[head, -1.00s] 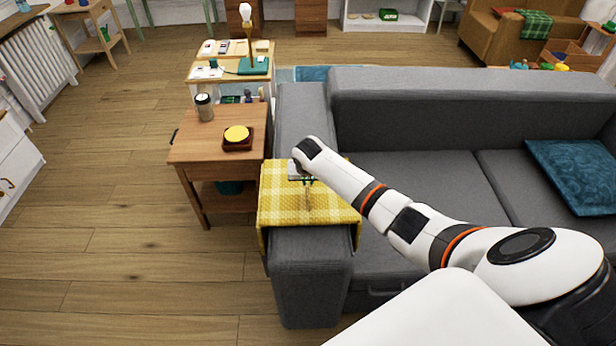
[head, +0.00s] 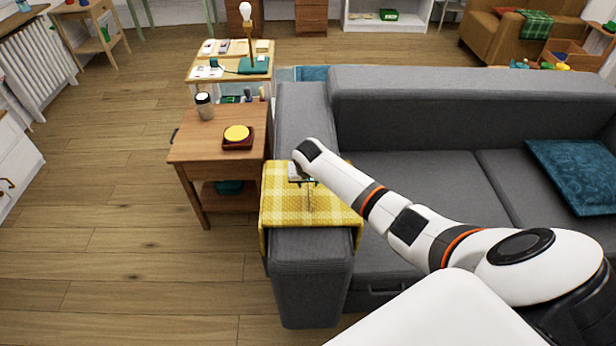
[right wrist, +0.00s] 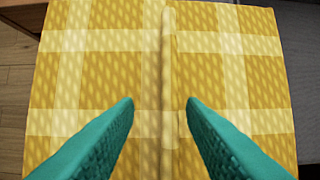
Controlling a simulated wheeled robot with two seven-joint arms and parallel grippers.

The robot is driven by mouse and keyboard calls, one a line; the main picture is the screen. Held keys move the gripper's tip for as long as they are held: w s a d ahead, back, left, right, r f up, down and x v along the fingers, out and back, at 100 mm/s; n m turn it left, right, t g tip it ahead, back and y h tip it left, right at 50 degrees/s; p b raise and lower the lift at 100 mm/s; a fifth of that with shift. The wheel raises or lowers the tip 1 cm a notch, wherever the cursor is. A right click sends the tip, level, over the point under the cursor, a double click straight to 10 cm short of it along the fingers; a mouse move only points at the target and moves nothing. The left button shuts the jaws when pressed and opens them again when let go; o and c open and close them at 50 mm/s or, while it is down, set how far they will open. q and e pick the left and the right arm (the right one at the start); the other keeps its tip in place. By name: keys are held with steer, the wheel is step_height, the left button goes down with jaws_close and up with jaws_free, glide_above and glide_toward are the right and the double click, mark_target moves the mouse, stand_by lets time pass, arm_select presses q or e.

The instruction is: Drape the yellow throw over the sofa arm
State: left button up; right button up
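The yellow checked throw (head: 283,208) lies across the top of the grey sofa's near-left arm (head: 310,290), with edges hanging down at both sides of it. In the right wrist view the throw (right wrist: 90,75) fills most of the picture and has a narrow raised ridge down its middle. My right gripper (head: 309,184) is over the throw. Its teal fingers (right wrist: 160,103) stand apart on either side of the ridge, with a gap to it on both sides. My left gripper is not in view.
A wooden side table (head: 190,148) with a yellow-topped round item (head: 237,134) and a jar (head: 204,106) stands left of the sofa arm. A desk with a lamp (head: 250,40) is behind it. The sofa seat (head: 420,185) lies right, with a teal cushion (head: 575,175). The floor at front left is clear.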

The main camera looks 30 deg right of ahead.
steer(key=w+d+r+p+v, duration=0.1)
steer(key=w+p+v, duration=0.1)
steer(key=p+v, duration=0.9)
steer(key=v, duration=0.8)
steer(key=shift+w+d+r, duration=0.15)
steer(key=shift+d+r, duration=0.05)
steer(key=shift+d, duration=0.05)
stand_by(0.4)
